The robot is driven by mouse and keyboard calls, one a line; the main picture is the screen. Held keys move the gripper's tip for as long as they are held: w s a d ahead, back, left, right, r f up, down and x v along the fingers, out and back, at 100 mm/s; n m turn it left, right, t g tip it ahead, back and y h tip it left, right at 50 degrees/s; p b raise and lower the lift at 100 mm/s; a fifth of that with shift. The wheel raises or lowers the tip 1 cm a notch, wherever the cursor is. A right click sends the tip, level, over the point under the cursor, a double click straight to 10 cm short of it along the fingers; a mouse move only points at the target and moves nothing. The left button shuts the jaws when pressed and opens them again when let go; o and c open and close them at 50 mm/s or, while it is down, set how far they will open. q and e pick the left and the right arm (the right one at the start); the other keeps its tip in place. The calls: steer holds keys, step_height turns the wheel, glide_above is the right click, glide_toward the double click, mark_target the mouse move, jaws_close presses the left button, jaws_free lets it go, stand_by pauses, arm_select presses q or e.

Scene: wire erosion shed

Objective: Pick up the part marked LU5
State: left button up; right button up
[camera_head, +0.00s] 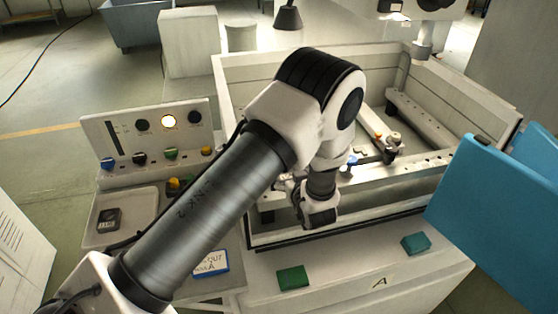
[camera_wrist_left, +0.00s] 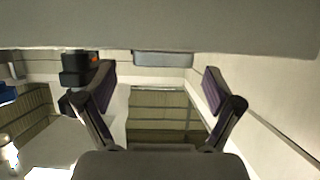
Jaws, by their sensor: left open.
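I cannot read LU5 on anything in view. A small dark part (camera_head: 108,220) with a pale marking, too small to read, lies in a shallow white tray (camera_head: 148,200) at left. My left gripper (camera_head: 320,215) hangs inside the machine's tank, beside the pale rail, mostly hidden by my arm. In the left wrist view my left gripper (camera_wrist_left: 160,92) is open, its two fingers wide apart with nothing between them. Beyond them are a slatted tank floor (camera_wrist_left: 165,118) and a grey block (camera_wrist_left: 163,59). My right gripper is not in view.
The tank's pale wall (camera_head: 455,75) surrounds the arm. Clamps (camera_head: 392,140) sit on the rails inside. A control panel (camera_head: 150,135) stands left, blue panels (camera_head: 490,190) right. Green (camera_head: 293,277) and teal (camera_head: 415,243) blocks lie on the front ledge.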

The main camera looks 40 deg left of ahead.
arm_select(q)
steer(key=shift+a+r+p, duration=0.1)
steer(key=shift+r+p, duration=0.7)
steer(key=shift+p, duration=0.2)
steer(key=shift+w+a+f+p, duration=0.15)
steer(key=shift+w+a+p, duration=0.4)
steer(key=shift+a+p, duration=0.15)
steer(key=x, duration=0.2)
steer(key=f+x, duration=0.1)
steer(key=x, duration=0.1)
steer(key=shift+a+f, duration=0.1)
steer(key=shift+a, duration=0.1)
steer(key=shift+s+d, duration=0.1)
steer(key=shift+d, duration=0.1)
steer(key=shift+s+d+r+t, duration=0.15)
steer(key=shift+d+r+t, duration=0.1)
steer(key=shift+r+t, duration=0.1)
steer(key=c, duration=0.3)
steer(key=shift+d+r, duration=0.1)
steer(key=shift+d, duration=0.05)
steer(key=c, duration=1.4)
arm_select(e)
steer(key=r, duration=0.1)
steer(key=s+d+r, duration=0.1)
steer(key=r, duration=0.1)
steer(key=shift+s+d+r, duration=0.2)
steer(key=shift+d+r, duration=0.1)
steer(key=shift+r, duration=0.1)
